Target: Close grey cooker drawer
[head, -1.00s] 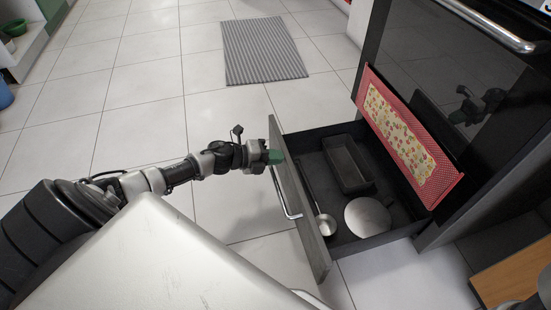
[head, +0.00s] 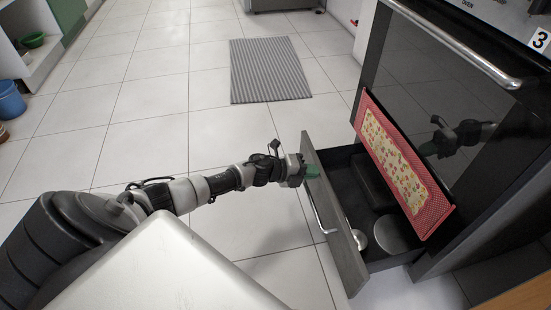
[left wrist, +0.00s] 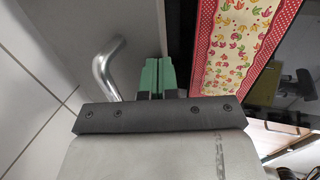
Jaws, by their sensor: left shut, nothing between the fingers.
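The grey cooker drawer (head: 334,222) is partly pulled out below the dark oven door (head: 430,95). Its front carries a silver bar handle (head: 318,212). Inside lie a dark rectangular pan (head: 374,188), a round metal lid or pan (head: 393,235) and a small ladle-like item (head: 359,240). My left gripper (head: 313,172) is shut and empty, with its green fingertips at the top edge of the drawer front, near its far end. In the left wrist view the shut green fingers (left wrist: 158,75) are beside the handle (left wrist: 106,68), not around it. My right gripper is not in view.
A red-bordered patterned towel (head: 400,165) hangs on the oven door above the drawer. A grey striped mat (head: 268,70) lies on the tiled floor beyond. A blue bucket (head: 10,100) is at far left. The floor in front of the drawer is clear.

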